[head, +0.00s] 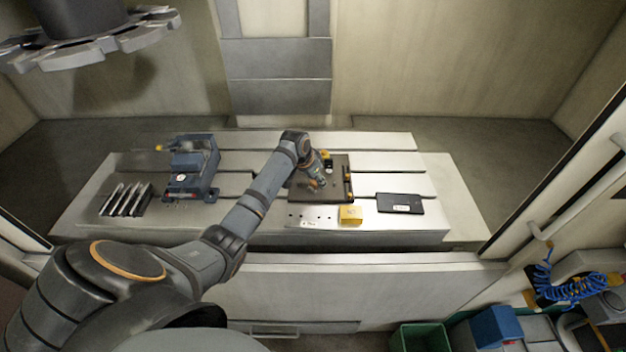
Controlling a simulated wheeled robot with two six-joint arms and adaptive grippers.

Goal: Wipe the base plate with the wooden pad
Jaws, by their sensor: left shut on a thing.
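The dark base plate (333,192) lies flat on the slotted metal table near its middle, with small yellow and black fittings along its right and back edges. My left gripper (317,184) reaches over the plate from the left, pointing down. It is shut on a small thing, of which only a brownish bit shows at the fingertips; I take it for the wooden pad. Whether the pad touches the plate cannot be told. My arm hides part of the plate's left side. My right gripper is not in view.
A blue-grey vise (192,168) stands at the left, with a rack of metal strips (125,199) before it. A yellow block (350,214) sits in front of the plate, and a black flat device (400,203) lies to its right. The table's right end is clear.

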